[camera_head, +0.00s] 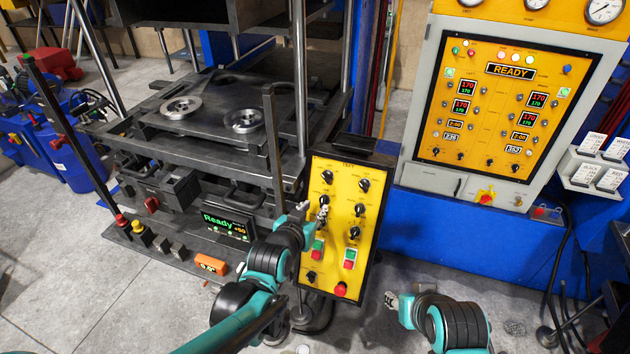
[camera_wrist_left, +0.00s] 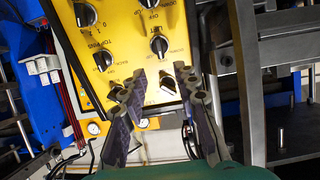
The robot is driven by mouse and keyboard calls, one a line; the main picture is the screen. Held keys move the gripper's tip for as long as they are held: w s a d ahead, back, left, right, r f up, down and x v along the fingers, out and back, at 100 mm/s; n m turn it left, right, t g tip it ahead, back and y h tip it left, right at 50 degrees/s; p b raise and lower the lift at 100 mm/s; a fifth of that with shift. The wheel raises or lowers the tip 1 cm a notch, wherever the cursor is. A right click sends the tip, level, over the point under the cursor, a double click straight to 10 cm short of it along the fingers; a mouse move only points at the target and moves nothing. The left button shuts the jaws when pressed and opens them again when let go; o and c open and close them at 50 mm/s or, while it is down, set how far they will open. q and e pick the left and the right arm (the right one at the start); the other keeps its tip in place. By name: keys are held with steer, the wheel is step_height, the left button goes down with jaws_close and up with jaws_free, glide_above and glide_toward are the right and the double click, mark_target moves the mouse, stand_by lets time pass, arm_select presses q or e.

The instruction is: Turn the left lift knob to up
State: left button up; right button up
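My left gripper (camera_head: 314,208) is in front of the panel's left column, with the fingers apart. In the left wrist view the open fingers (camera_wrist_left: 161,73) frame a knob (camera_wrist_left: 168,84) lying between and beyond the tips; contact cannot be told. My right gripper (camera_head: 391,299) is low, right of the panel, too small to tell its opening.
More knobs, such as the upper right one (camera_head: 364,185), and red and green buttons (camera_head: 349,258) sit close by. A dark press post (camera_head: 275,150) rises just left of the panel. A larger READY cabinet (camera_head: 500,110) stands behind right. Grey floor is free at front left.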

mark_target(322, 199)
arm_select(q)
steer(key=x, duration=0.7)
steer(key=shift+w+a+f+b, duration=0.1)
steer(key=shift+w+b, duration=0.1)
steer(key=shift+b, duration=0.1)
jaws_close()
